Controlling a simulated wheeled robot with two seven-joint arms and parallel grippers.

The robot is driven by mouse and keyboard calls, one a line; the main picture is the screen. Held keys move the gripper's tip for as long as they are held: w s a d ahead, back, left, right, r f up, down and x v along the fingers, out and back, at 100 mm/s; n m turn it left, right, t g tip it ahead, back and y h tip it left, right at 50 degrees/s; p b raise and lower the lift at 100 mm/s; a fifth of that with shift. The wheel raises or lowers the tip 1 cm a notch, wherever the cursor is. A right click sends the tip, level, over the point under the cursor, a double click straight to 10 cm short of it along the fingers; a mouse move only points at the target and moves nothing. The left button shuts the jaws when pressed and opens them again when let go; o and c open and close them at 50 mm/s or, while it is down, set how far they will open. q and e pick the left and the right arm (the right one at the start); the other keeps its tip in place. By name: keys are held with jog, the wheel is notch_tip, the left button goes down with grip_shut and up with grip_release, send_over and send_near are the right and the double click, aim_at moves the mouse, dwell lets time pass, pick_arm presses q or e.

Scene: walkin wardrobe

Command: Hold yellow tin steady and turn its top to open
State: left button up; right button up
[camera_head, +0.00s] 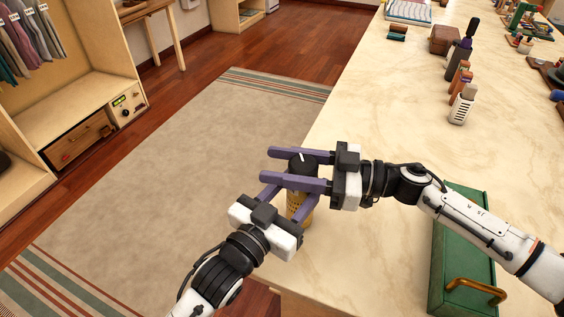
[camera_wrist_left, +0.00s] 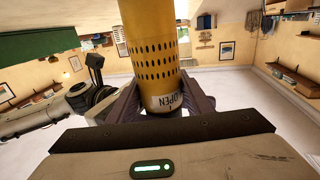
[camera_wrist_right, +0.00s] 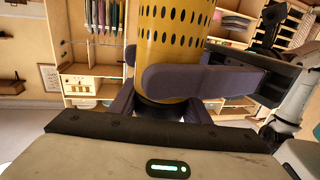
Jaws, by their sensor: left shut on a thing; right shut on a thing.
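The yellow tin (camera_head: 295,210) is an upright cylinder with rows of dark slots and a black top (camera_head: 303,162). It is at the left edge of the counter, partly hidden by my fingers. I cannot tell if its base touches the counter. My left gripper (camera_head: 293,198) is shut on the tin's body. In the left wrist view the tin (camera_wrist_left: 155,62) has a white label reading OPEN (camera_wrist_left: 166,101) between the fingers. My right gripper (camera_head: 270,165) is above it, shut on the black top. The right wrist view shows the dark top (camera_wrist_right: 160,108) between its fingers under the yellow wall (camera_wrist_right: 170,45).
The pale counter (camera_head: 365,255) is bare around the tin. A green box with a brass handle (camera_head: 465,258) is at the right under my right arm. Several bottles and a white slotted item (camera_head: 462,104) stand farther back. A rug (camera_head: 170,150) covers the floor at left.

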jog(key=shift+s+d+f+n+g+h, duration=0.1)
jog(key=shift+s+n+g+h, duration=0.25)
jog(key=shift+n+g, duration=1.05)
jog(key=shift+s+a+r+n+g+h, duration=0.1)
jog(key=shift+s+n+g+h, duration=0.2)
jog(key=shift+n+g, duration=1.1)
jog(key=shift+s+d+f+n+g+h, duration=0.1)
jog(key=shift+s+n+g+h, duration=0.35)
jog(key=shift+g, duration=1.75)
jog(key=shift+n+g, duration=0.3)
jog(key=shift+n, duration=0.05)
jog(key=shift+s+d+n+g+h, duration=0.2)
jog(key=shift+s+n+g+h, duration=0.1)
jog(key=shift+g+h, duration=0.15)
jog(key=o, duration=1.1)
jog(key=shift+c, duration=0.2)
notch_tip(320, 180, up, 10)
